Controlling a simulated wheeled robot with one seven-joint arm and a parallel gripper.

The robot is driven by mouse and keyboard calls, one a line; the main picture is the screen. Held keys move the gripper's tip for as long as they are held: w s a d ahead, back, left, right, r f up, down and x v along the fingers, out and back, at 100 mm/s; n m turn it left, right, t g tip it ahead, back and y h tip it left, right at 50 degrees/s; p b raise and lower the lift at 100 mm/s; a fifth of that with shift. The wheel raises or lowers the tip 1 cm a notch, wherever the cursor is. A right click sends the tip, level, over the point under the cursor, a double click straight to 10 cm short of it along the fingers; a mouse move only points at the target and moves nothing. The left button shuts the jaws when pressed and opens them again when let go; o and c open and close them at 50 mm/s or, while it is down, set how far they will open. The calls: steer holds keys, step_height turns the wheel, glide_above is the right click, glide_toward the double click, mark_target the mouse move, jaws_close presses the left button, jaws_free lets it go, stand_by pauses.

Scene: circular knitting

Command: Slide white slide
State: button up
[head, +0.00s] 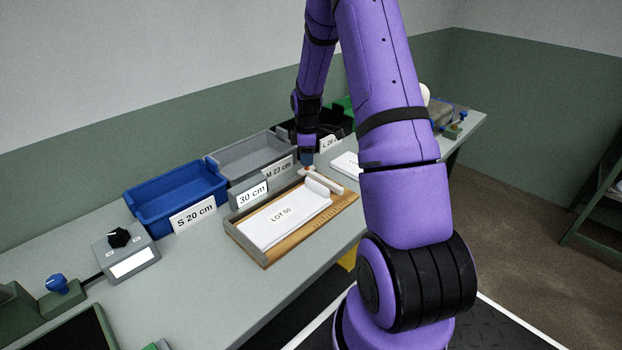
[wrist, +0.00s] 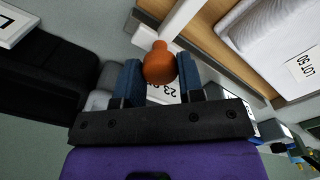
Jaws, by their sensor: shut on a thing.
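The white slide (wrist: 178,24) is a pale bar lying across the wooden measuring board (wrist: 222,46), with an orange knob (wrist: 159,66) at its near end in the wrist view. My gripper (wrist: 159,72) has its two blue fingers on either side of the knob, shut on it. In the head view my gripper (head: 307,160) reaches down at the board's far right corner. The slide (head: 328,178) shows there beside the rolled end of a white knitted piece (head: 280,222) labelled LOT 50. The knob is mostly hidden by the fingers in the head view.
Behind the board stand a blue bin (head: 178,190) marked S 20 cm, a grey bin (head: 245,155) marked M 23 cm and a black bin (head: 345,122). A knob box (head: 127,252) is at left.

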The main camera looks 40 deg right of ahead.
steer(key=o, duration=0.9)
steer(key=shift+r, duration=3)
